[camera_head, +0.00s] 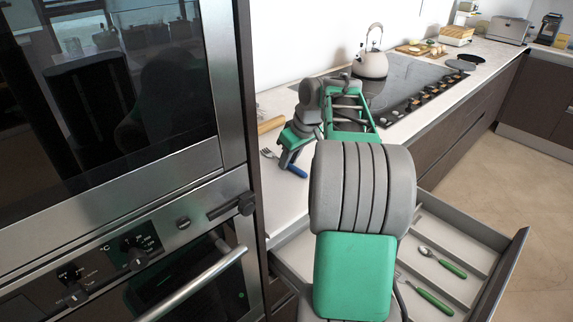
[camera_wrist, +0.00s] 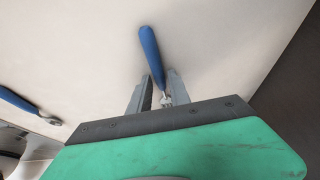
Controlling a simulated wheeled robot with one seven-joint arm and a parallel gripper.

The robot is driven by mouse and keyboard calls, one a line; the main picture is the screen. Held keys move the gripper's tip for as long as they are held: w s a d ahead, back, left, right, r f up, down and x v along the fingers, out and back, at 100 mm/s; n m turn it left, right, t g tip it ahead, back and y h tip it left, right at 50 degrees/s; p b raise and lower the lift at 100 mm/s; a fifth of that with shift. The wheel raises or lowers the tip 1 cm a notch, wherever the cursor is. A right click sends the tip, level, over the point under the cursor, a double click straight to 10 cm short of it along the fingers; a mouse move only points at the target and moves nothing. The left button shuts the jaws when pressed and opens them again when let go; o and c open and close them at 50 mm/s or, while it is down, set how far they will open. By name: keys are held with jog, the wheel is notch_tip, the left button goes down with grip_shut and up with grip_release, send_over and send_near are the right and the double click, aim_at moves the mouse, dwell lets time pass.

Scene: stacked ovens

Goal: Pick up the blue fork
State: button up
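The oven stack (camera_head: 120,150) stands close on the left. An open drawer (camera_head: 480,222) below the counter holds a green-handled spoon (camera_head: 441,262) and another green-handled utensil (camera_head: 432,298). A kettle (camera_head: 371,64) stands by the cooktop (camera_head: 425,80) behind my arm.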

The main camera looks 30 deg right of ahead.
grip_shut()
dwell(0.3)
